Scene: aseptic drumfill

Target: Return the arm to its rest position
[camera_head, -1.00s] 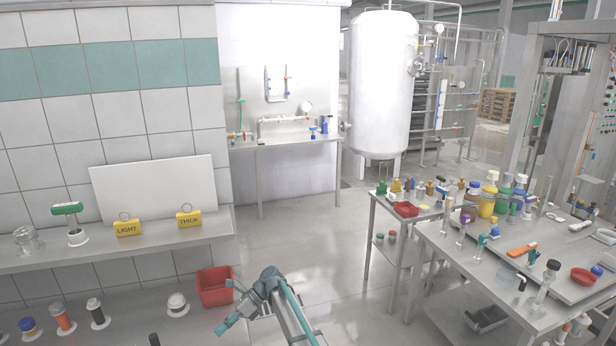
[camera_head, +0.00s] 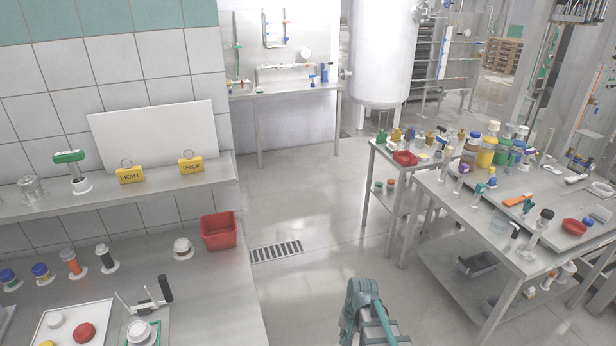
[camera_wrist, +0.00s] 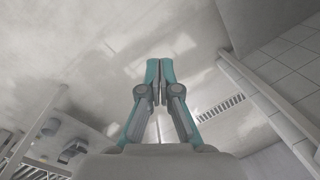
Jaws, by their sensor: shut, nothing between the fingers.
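My gripper (camera_wrist: 161,72) shows in the wrist view with its two teal-tipped fingers together and nothing between them. The wrist view looks down past the fingers onto the grey floor, and they touch nothing. In the head view part of my arm (camera_head: 367,312) shows at the bottom, right of centre, over open floor. It is between the left counter and the right table. The fingertips cannot be made out in the head view.
A steel counter (camera_head: 215,290) with a red bin (camera_head: 219,231) stands on the left. A steel table (camera_head: 470,215) crowded with bottles stands on the right. A floor drain (camera_head: 276,251) lies beside the counter. The floor between is clear.

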